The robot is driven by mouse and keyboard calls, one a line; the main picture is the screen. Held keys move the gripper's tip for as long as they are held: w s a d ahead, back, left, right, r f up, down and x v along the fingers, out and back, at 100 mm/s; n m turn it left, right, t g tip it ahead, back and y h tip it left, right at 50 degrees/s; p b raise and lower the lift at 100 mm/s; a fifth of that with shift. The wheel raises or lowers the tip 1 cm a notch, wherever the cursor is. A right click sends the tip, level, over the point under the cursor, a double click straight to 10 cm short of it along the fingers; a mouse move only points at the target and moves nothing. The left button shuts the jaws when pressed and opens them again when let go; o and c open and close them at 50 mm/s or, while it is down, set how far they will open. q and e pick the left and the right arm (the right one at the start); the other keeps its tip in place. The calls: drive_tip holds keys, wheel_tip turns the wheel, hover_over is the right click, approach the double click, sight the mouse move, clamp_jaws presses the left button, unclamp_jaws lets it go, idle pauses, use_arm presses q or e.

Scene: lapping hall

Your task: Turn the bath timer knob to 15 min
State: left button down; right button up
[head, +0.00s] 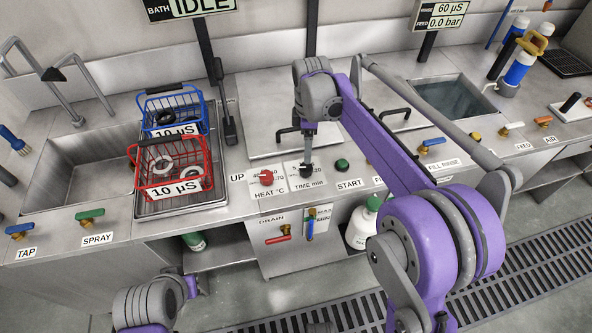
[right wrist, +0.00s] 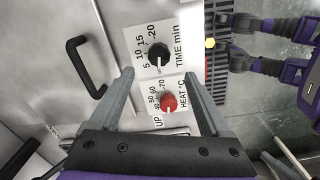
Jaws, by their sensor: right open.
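The black bath timer knob (head: 307,170) sits on a white plate marked TIME min. In the right wrist view the knob (right wrist: 158,55) has 5, 10, 15 and 20 beside it, and its white mark appears to point toward the small OFF label. My right gripper (head: 308,152) points down right above the knob in the head view. In the right wrist view the gripper (right wrist: 159,75) is open and empty, the knob just beyond its fingertips; contact cannot be told. My left wrist shows at the bottom left of the head view, but its gripper does not.
The red HEAT knob (head: 266,178) is close left of the timer knob. The green START button (head: 342,165) is to its right. A black lid handle (right wrist: 84,65) is nearby. Red (head: 172,170) and blue (head: 172,108) baskets stand at left. The display (head: 190,8) reads IDLE.

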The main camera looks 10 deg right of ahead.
sight(307, 167)
wheel_tip(307, 167, down, 11)
drive_tip(key=shift+w+b, duration=0.1)
drive_tip(key=shift+b, duration=0.2)
clamp_jaws()
idle(0.6)
